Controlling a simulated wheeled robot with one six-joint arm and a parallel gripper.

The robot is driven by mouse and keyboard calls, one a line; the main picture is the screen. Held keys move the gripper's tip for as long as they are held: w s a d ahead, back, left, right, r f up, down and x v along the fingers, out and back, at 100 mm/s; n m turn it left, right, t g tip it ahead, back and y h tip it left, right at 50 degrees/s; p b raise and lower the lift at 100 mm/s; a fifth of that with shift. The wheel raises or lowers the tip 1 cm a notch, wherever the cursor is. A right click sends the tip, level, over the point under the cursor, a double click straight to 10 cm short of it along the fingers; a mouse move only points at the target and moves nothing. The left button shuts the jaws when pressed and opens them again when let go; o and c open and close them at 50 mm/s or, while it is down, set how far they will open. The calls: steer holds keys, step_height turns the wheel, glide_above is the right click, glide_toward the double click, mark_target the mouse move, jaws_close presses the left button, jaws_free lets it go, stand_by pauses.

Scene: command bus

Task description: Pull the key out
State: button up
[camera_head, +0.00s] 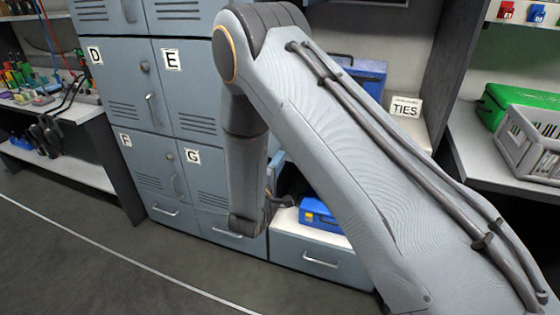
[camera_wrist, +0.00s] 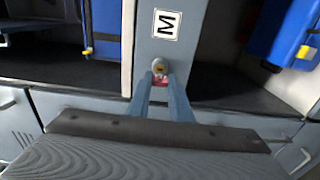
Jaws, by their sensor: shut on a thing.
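In the wrist view, a round metal lock (camera_wrist: 159,65) sits on a narrow grey-blue panel below a white label with the letter M. A small reddish piece, which looks like the key (camera_wrist: 161,79), shows at the lock's lower edge between my fingertips. My gripper (camera_wrist: 161,83) is shut on the key, right at the lock. The key's shaft is hidden, so I cannot tell how deep it sits in the lock. In the head view, my arm hides the lock and key, and only a dark part of my gripper (camera_head: 274,197) shows beside the lower lockers.
In the wrist view, blue cases stand at left (camera_wrist: 107,28) and right (camera_wrist: 281,30) of the panel, in dark open spaces. In the head view, grey-blue lockers (camera_head: 125,85) stand at left. A grey crate (camera_head: 530,140) is on the right bench. Open floor lies at front left.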

steer(key=shift+p+v, duration=1)
steer(key=shift+v, duration=1.65)
